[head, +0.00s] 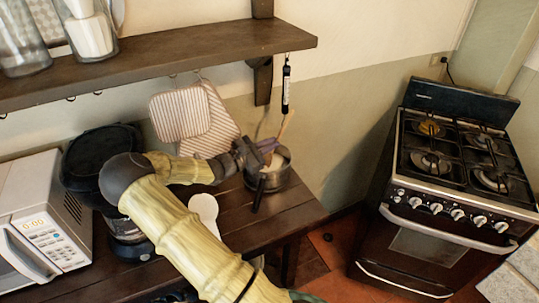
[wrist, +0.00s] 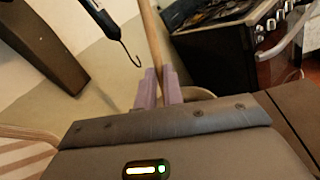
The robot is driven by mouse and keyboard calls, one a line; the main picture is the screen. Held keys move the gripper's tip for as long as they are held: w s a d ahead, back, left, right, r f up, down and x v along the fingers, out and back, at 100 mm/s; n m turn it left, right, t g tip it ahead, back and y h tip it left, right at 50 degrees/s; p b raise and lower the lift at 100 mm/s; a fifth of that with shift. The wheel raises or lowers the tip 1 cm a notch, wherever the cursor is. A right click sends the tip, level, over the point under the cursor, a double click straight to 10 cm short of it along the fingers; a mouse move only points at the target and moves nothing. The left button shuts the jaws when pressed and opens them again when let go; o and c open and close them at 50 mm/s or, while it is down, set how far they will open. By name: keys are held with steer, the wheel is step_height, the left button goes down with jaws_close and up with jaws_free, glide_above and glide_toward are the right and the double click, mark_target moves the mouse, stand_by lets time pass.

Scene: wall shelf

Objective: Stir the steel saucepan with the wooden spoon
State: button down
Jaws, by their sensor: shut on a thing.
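The steel saucepan (head: 277,181) stands near the right end of the dark wooden table, its dark handle pointing toward the front. My gripper (head: 267,147) is above the pan's rim and shut on the wooden spoon (head: 286,124). The spoon's handle tilts up and to the right out of the fingers. In the wrist view, the purple fingers (wrist: 159,90) clasp the spoon's handle (wrist: 151,40). A piece of the pan's rim (wrist: 199,93) shows behind them. The spoon's lower end is hidden, so I cannot tell how deep it sits.
A wall shelf (head: 150,62) with jars hangs above. A black utensil (head: 287,88) hangs from its right end near the spoon. Striped potholders (head: 180,115), a white rounded object (head: 204,208), a coffee machine (head: 100,150) and a microwave (head: 45,225) are left. A stove (head: 450,180) stands right.

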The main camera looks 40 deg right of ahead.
step_height(320, 180, up, 8)
steer(key=s+p, duration=0.2)
steer(key=p, duration=0.3)
steer(key=shift+s+d+p, duration=0.3)
steer(key=shift+s+d, duration=0.1)
steer(key=shift+r, duration=0.1)
stand_by(1.1)
step_height(320, 180, up, 5)
steer(key=p, duration=0.4)
steer(key=shift+a+f, duration=0.1)
steer(key=shift+f, duration=0.15)
stand_by(0.5)
